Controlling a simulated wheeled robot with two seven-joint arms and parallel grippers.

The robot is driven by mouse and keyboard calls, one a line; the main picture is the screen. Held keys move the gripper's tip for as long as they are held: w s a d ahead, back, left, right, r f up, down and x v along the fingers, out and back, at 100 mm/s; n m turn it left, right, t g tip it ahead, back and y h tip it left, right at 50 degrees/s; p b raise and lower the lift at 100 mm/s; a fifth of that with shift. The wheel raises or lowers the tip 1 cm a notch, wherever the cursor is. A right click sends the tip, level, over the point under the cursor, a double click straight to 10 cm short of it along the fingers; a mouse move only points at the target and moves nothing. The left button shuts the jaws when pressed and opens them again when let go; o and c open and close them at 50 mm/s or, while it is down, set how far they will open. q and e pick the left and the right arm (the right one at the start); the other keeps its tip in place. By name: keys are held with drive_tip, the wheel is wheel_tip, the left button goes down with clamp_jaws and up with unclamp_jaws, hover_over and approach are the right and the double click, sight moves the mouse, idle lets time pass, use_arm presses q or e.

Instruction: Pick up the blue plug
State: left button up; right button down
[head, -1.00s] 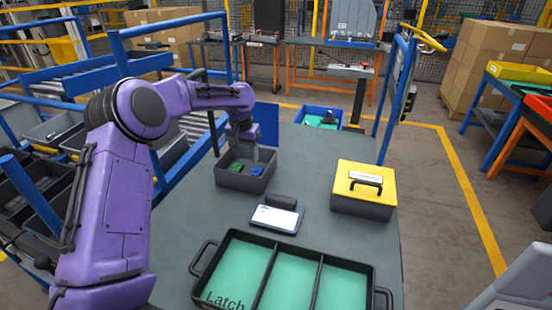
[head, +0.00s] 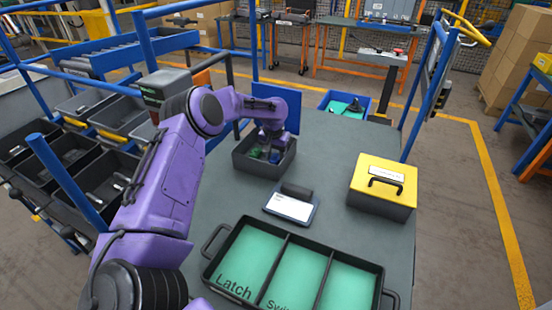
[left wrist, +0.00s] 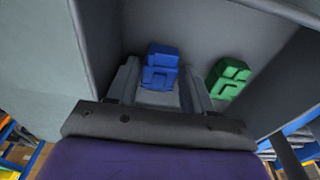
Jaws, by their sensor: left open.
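The blue plug (left wrist: 162,57) lies on the floor of a dark grey bin (head: 256,167), next to a green plug-like part (left wrist: 231,76). In the head view the blue plug (head: 275,156) is small and partly hidden by my gripper. My left gripper (head: 268,147) reaches down into the bin from above. In the left wrist view my left gripper (left wrist: 163,80) is open, with the blue plug just beyond and between its fingertips. The green part lies outside the right finger. I cannot tell whether a finger touches the plug. My right gripper is not in view.
A tablet-like device (head: 290,207) lies in front of the bin. A yellow-lidded box (head: 381,192) stands to the right. A black tray with green compartments (head: 273,265) is at the front. A blue bin (head: 344,104) stands behind the table. The bin walls close in around my gripper.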

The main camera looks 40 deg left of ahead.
use_arm(q)
drive_tip(key=c, duration=0.8)
drive_tip(key=shift+r, duration=0.1)
